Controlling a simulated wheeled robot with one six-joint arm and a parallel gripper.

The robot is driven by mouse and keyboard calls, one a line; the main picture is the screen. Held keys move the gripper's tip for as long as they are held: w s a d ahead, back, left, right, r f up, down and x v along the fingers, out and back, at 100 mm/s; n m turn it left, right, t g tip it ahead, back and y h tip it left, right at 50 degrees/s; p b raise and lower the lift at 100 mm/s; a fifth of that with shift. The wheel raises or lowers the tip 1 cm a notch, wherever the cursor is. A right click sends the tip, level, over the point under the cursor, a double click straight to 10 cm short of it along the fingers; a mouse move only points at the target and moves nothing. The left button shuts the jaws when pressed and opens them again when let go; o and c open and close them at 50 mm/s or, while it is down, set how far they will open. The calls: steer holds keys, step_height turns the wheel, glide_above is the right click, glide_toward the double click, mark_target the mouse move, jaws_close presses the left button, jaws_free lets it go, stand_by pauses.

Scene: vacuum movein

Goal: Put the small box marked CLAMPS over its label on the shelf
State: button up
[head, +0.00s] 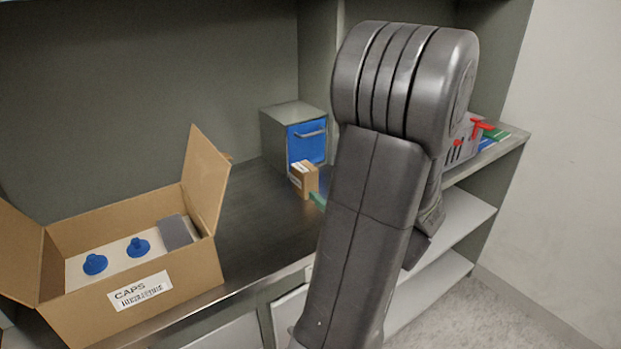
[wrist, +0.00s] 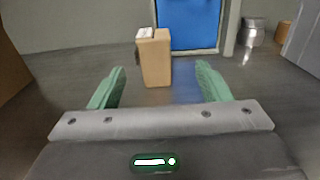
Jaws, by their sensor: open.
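A small brown cardboard box (head: 304,180) with a white label on its upper part stands upright on the dark shelf top, in front of a grey cabinet with a blue door. Its print is too small to read. In the wrist view the same small box (wrist: 155,60) stands just beyond my open gripper (wrist: 161,80), roughly between the lines of its two green fingers and a little left of centre. The fingers look apart from it. In the head view my arm hides most of the gripper; only a green finger (head: 318,200) shows beside the box. I cannot make out a CLAMPS shelf label.
An open carton marked CAPS (head: 200,270) with blue knobbed parts stands at the left. The grey cabinet (head: 285,135) is behind the small box. A grey holder with red-handled tools (head: 462,145) is at the right. Dark worktop (head: 250,225) between carton and box is clear.

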mark_target(314, 179)
steer(key=x, duration=0.7)
steer(key=shift+a, duration=0.15)
steer(key=x, duration=0.4)
steer(key=shift+a+r, duration=0.2)
steer(key=shift+a, duration=0.25)
steer(key=shift+w+a, duration=0.2)
steer(key=shift+w, duration=0.2)
steer(key=shift+r, duration=0.1)
steer(key=c, duration=1.3)
